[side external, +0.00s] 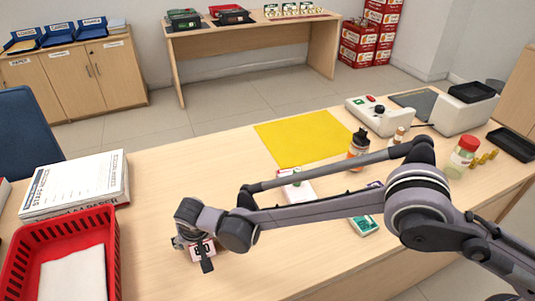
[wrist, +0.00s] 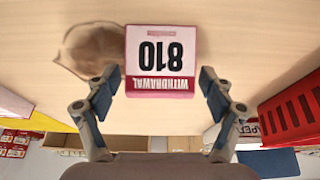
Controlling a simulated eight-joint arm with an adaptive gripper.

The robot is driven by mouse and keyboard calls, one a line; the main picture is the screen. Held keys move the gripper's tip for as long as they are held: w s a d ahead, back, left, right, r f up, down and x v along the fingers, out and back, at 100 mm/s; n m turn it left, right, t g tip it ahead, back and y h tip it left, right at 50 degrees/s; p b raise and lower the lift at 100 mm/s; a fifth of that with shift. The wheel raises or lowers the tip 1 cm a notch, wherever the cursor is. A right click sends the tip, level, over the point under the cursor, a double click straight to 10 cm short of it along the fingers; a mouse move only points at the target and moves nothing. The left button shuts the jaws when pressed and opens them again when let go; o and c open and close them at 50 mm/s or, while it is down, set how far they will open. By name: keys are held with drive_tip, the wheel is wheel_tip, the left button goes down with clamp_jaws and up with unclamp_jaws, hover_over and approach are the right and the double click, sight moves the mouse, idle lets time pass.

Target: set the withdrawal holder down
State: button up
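The withdrawal holder (side external: 203,249) is a small white and dark pink block marked "WITHDRAWAL 810". It is at the near left part of the counter, just under my gripper (side external: 192,256). In the wrist view the holder (wrist: 161,62) appears upside down, centred ahead of the fingers. My gripper (wrist: 160,80) has its fingers spread, one on each side of the holder, with a narrow gap showing at both sides. The holder appears to rest on the counter (side external: 190,150), but its base is partly hidden by the gripper in the side view.
A red basket (side external: 105,255) with white paper and a white box (side external: 80,180) stand to the left. A yellow mat (side external: 305,137) lies behind, with an orange bottle (side external: 357,148) beside it. A green-and-white item (side external: 364,226) lies right of the gripper. Counter between is mostly clear.

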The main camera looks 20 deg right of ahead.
drive_tip(key=shift+r, duration=0.1)
drive_tip(key=v, duration=1.2)
drive_tip(key=d+r, duration=0.5)
drive_tip(key=d, duration=0.4)
drive_tip(key=d+r, duration=0.5)
drive_tip(key=d, duration=0.4)
drive_tip(key=d+r, duration=0.4)
drive_tip(key=d, duration=0.6)
drive_tip(key=s+d+f+t, duration=0.2)
drive_tip(key=s+d, duration=1.4)
drive_tip(key=d, duration=0.2)
drive_tip(key=shift+f+t, duration=0.3)
